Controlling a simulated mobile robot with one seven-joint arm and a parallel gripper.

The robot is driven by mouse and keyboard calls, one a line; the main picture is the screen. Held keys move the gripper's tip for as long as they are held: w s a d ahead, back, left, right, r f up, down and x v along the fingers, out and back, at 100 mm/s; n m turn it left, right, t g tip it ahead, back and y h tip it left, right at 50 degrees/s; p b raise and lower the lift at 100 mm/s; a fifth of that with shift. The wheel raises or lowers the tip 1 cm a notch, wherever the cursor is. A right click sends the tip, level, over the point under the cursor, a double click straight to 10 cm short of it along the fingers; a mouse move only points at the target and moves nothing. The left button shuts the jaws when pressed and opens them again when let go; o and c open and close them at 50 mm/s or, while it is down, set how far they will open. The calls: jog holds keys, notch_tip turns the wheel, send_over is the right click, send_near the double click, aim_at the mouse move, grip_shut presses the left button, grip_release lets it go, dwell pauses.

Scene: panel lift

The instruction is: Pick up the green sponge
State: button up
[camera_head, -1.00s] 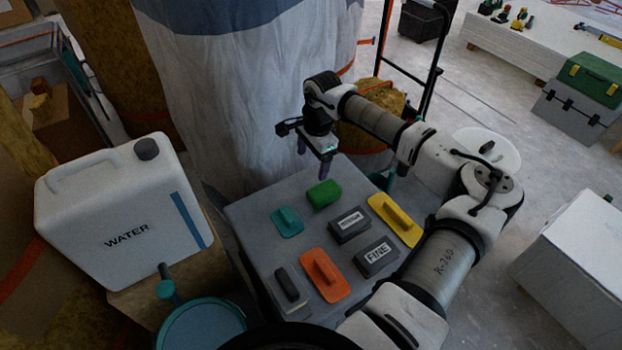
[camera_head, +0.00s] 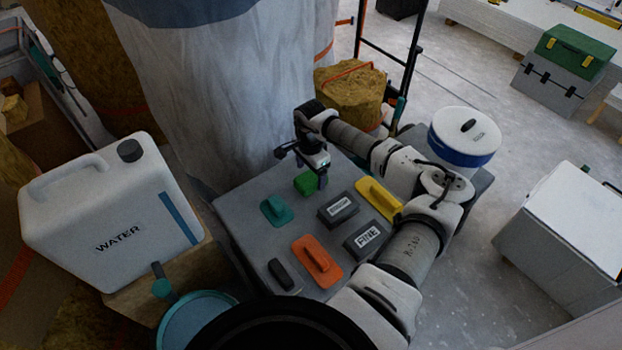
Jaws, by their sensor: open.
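The green sponge (camera_head: 304,184) lies flat near the back edge of the grey table (camera_head: 238,212). My gripper (camera_head: 321,182) points down right at the sponge, in front of its right part and hiding some of it. The gripper is open. I cannot tell whether its fingers touch the sponge or stand around it. My arm reaches in from the right.
On the table are a teal float (camera_head: 276,211), an orange float (camera_head: 317,262), a yellow float (camera_head: 379,198), dark blocks marked FINE (camera_head: 368,240) and another label (camera_head: 338,210), and a dark-handled tool (camera_head: 281,273). A white water canister (camera_head: 110,215) stands left. A large wrapped column (camera_head: 225,90) stands behind.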

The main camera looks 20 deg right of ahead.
aim_at(311, 177)
jog(key=shift+f, duration=1.45)
jog(key=shift+c, duration=0.4)
jog(key=c, duration=1)
notch_tip(311, 177, up, 20)
jog(key=b, duration=0.2)
jog(key=shift+b, duration=0.3)
